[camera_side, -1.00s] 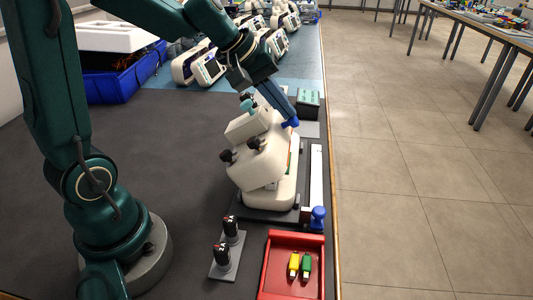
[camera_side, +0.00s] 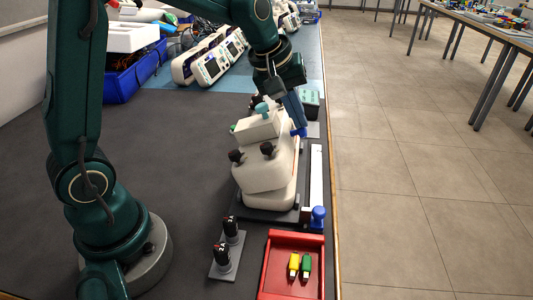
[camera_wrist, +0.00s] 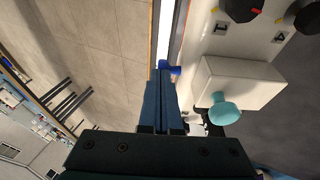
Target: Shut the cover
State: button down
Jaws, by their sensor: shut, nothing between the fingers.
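The white monitor cover (camera_side: 262,172) lies low over the white monitor base (camera_side: 285,197) in the side view, with a seam between them. I cannot tell whether it sits fully flush. It carries dark knobs and a white box (camera_side: 257,126) with a teal knob (camera_side: 263,109). In the wrist view the cover (camera_wrist: 213,38), box (camera_wrist: 240,82) and teal knob (camera_wrist: 222,108) are on the right. My gripper (camera_side: 299,130) is shut and empty, pointing down at the cover's right far side. Its blue-tipped fingers (camera_wrist: 165,78) are together in the wrist view; contact is unclear.
A red tray (camera_side: 293,236) with yellow and green sticks stands in front, beside a grey plate (camera_side: 226,264) with black knobbed parts. A blue knob (camera_side: 318,216) and white strip (camera_side: 316,178) lie along the right bench edge. A green box (camera_side: 309,104) is behind.

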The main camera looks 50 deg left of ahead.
jog(key=w+d+f, duration=0.1)
jog(key=f, duration=0.2)
jog(key=w+d+f, duration=0.1)
jog(key=shift+w+d+f, duration=0.15)
jog(key=shift+w+d, duration=0.15)
dwell(0.4)
jog(key=w+d+r+v, duration=0.1)
jog(key=d+v, duration=0.2)
jog(key=v, duration=1.5)
jog(key=s+a+f+m, duration=0.2)
jog(key=s+f+m, duration=0.7)
jog(key=s, duration=0.7)
notch_tip(320, 180, down, 2)
jog(key=shift+f+m+t+y, duration=0.1)
jog(key=shift+m+t+y, duration=0.2)
